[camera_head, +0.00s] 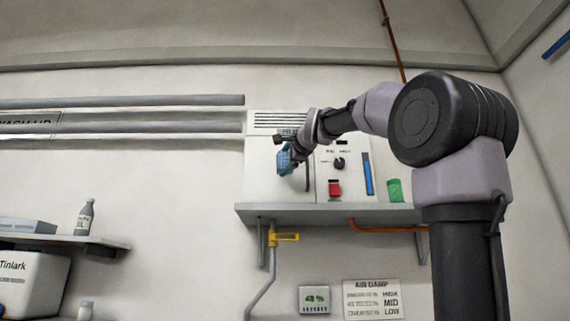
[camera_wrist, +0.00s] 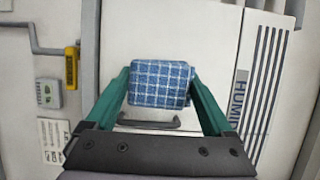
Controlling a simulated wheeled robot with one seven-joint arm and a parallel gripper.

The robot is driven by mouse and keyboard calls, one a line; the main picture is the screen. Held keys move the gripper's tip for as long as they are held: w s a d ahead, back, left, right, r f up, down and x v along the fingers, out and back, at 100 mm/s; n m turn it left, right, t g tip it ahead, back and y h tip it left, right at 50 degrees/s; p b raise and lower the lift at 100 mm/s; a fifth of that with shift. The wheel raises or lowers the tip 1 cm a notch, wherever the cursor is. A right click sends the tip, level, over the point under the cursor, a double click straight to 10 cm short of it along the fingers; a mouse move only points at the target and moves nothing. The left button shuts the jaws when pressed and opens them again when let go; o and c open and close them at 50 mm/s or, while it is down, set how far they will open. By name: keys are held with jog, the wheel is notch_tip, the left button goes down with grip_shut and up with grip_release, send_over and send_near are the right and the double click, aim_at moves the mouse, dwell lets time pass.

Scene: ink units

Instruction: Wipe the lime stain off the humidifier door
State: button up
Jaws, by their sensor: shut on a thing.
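The humidifier (camera_head: 262,170) is a white cabinet on a grey wall shelf, with slots along its top and a plain door on its left part. My gripper (camera_wrist: 160,88) is shut on a blue checked cloth (camera_wrist: 160,84), folded into a pad. In the head view my gripper (camera_head: 287,150) and the cloth (camera_head: 285,163) are in front of the door. The door (camera_wrist: 190,35) fills much of the wrist view, with a dark handle (camera_wrist: 148,123) below the cloth there. I cannot tell whether the cloth touches the door. No lime stain shows; the cloth and gripper hide part of the door.
The shelf (camera_head: 290,215) also holds a green cup (camera_head: 394,190). A red switch (camera_head: 334,188) and a blue gauge (camera_head: 367,174) are on the cabinet's right part. A yellow valve handle (camera_head: 285,237) is on the pipe below. Another shelf (camera_head: 100,241) with a bottle stands left.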

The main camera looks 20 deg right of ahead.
jog(key=shift+s, duration=0.1)
jog(key=shift+s+a, duration=0.25)
jog(key=shift+s, duration=0.4)
jog(key=shift+s+a, duration=0.25)
jog(key=shift+s, duration=0.4)
